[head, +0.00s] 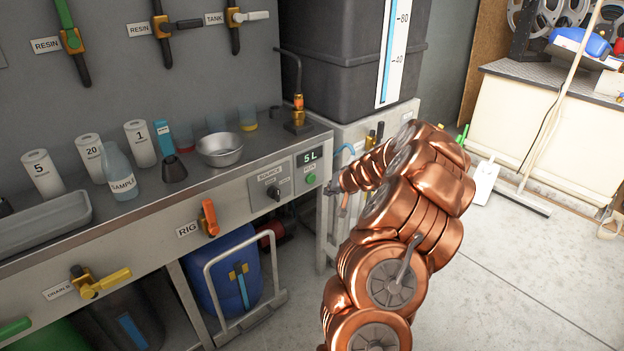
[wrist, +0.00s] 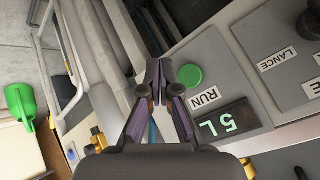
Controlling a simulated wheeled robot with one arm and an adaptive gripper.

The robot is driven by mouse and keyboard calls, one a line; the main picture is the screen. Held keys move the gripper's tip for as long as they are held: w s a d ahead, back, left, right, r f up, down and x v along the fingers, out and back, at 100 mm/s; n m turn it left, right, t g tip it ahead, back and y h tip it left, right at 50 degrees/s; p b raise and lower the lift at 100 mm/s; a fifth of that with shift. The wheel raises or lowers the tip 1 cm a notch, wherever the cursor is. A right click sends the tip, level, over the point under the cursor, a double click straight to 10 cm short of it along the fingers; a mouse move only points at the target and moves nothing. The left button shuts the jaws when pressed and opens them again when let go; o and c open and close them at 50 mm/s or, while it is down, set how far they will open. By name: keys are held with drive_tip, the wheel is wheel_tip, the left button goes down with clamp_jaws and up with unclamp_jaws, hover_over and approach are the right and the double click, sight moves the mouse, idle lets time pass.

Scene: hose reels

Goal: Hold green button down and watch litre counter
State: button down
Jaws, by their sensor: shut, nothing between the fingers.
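The green button (head: 310,179) sits on the grey front panel under the litre counter (head: 309,156), whose display reads 5 L. In the wrist view the round green button (wrist: 190,76) is beside the RUN label, and the counter (wrist: 228,120) appears turned, also reading 5 L. My gripper (wrist: 158,75) is shut and empty. Its fingertips are just left of the button in the wrist view and do not cover it. In the head view my gripper (head: 334,186) is right of the button, apart from it; the distance to the panel is unclear.
The SOURCE selector knob (head: 273,192) is left of the button. A metal bowl (head: 219,149), a SAMPLE bottle (head: 119,173) and several cups stand on the bench. A dark tank (head: 345,55) stands behind. The floor (head: 520,260) on the right is mostly clear.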

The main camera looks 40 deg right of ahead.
sight(312, 183)
drive_tip(key=shift+w, duration=2.45)
drive_tip(key=shift+w, duration=0.1)
drive_tip(key=shift+w+r, duration=0.1)
drive_tip(key=shift+w, duration=0.2)
drive_tip(key=shift+w, duration=0.55)
idle(4.6)
